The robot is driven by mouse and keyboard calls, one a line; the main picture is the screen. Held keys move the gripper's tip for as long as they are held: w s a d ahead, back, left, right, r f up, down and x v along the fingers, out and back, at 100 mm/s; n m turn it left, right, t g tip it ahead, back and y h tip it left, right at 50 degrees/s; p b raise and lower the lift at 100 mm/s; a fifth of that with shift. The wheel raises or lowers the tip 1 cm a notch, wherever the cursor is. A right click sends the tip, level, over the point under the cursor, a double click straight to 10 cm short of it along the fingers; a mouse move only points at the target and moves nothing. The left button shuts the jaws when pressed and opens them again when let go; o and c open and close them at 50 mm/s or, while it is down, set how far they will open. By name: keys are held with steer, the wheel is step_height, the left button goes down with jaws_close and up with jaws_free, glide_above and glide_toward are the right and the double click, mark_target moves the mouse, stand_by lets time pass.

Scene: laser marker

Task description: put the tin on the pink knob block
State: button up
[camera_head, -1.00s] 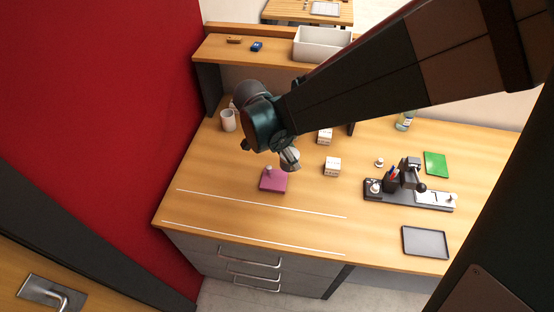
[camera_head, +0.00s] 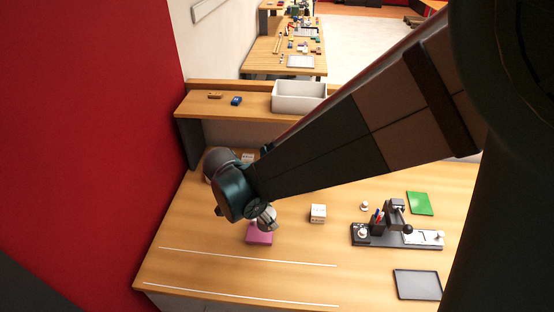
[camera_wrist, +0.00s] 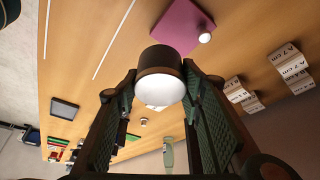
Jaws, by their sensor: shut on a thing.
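The pink knob block (camera_head: 259,238) lies on the desk near the front left, flat, partly covered by my gripper in the head view. In the wrist view the pink block (camera_wrist: 172,26) is at the top, with its pale knob (camera_wrist: 205,38) showing at its lower right. My gripper (camera_wrist: 160,92) is shut on the tin (camera_wrist: 165,62), a short round thing with a dark side and a shiny pale end. In the head view the tin (camera_head: 267,217) is held just above and behind the block. The tin appears apart from the knob in the wrist view.
A black fixture (camera_head: 395,236), a grey tray (camera_head: 417,284) and a green pad (camera_head: 420,203) are further right. A shelf with a white bin (camera_head: 299,96) is behind. The front left desk is clear.

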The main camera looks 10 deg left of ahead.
steer(key=shift+f, duration=2.2)
steer(key=shift+f+b, duration=0.35)
steer(key=shift+f, duration=1.75)
steer(key=shift+f, duration=0.15)
steer(key=o, duration=1)
steer(key=shift+c, duration=0.2)
steer(key=shift+r, duration=0.2)
steer(key=p+v, duration=0.1)
steer(key=v, duration=1.1)
